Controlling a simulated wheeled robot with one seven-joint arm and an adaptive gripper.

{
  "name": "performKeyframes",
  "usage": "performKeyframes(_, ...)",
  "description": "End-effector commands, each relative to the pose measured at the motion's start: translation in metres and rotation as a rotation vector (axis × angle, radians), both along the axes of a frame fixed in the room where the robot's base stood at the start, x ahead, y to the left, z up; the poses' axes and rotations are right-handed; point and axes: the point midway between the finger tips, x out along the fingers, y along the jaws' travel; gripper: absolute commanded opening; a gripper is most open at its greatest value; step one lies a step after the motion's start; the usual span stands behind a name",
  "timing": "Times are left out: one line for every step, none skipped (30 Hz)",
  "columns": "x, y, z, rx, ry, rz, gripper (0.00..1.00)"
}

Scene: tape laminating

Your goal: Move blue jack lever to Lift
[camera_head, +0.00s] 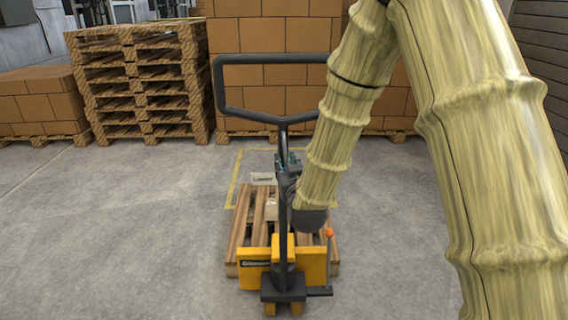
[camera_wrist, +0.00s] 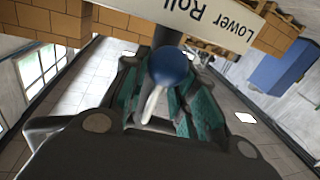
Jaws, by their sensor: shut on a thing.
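The blue jack lever shows in the wrist view as a round blue knob (camera_wrist: 170,66) on a thin pale rod (camera_wrist: 152,105). My gripper (camera_wrist: 165,80) has its teal-padded fingers on both sides of the knob and is shut on it. A pale label plate (camera_wrist: 215,27) lies just beyond the knob; "Lower" and "Roll" read upside down on it, and no "Lift" mark is legible. In the head view my gripper (camera_head: 290,163) is at the pallet jack's dark upright (camera_head: 283,200), and the blue knob cannot be made out there.
The jack's yellow body (camera_head: 312,263) stands before a wooden pallet (camera_head: 240,225). Its looped black handle (camera_head: 220,85) rises close to my arm. An orange-tipped lever (camera_head: 330,233) is at the body's right. Stacked pallets (camera_head: 140,85) and boxes (camera_head: 265,35) stand behind. Floor is clear on the left.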

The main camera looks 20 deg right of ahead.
Motion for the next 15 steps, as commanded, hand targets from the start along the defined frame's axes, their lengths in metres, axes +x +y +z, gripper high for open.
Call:
performKeyframes(-0.001, -0.002, 0.003, -0.03, 0.008, 0.0, 0.0)
performKeyframes(-0.001, -0.003, 0.003, -0.049, 0.014, 0.001, 0.0)
performKeyframes(-0.002, -0.006, 0.004, -0.075, 0.022, 0.001, 0.0)
performKeyframes(-0.002, -0.007, 0.004, -0.096, 0.028, 0.0, 0.0)
performKeyframes(-0.003, -0.009, 0.004, -0.115, 0.034, 0.001, 0.0)
performKeyframes(-0.003, -0.011, 0.005, -0.143, 0.041, 0.001, 0.0)
performKeyframes(-0.004, -0.013, 0.005, -0.162, 0.046, 0.0, 0.0)
performKeyframes(-0.004, -0.014, 0.006, -0.181, 0.052, 0.001, 0.0)
performKeyframes(-0.005, -0.016, 0.006, -0.206, 0.059, 0.001, 0.0)
performKeyframes(-0.005, -0.018, 0.007, -0.226, 0.064, 0.001, 0.0)
performKeyframes(-0.006, -0.019, 0.007, -0.243, 0.07, 0.0, 0.0)
performKeyframes(-0.006, -0.021, 0.007, -0.264, 0.077, 0.001, 0.0)
performKeyframes(-0.006, -0.022, 0.008, -0.281, 0.081, 0.001, 0.0)
performKeyframes(-0.007, -0.023, 0.008, -0.295, 0.086, 0.0, 0.0)
performKeyframes(-0.007, -0.025, 0.009, -0.313, 0.09, 0.0, 0.0)
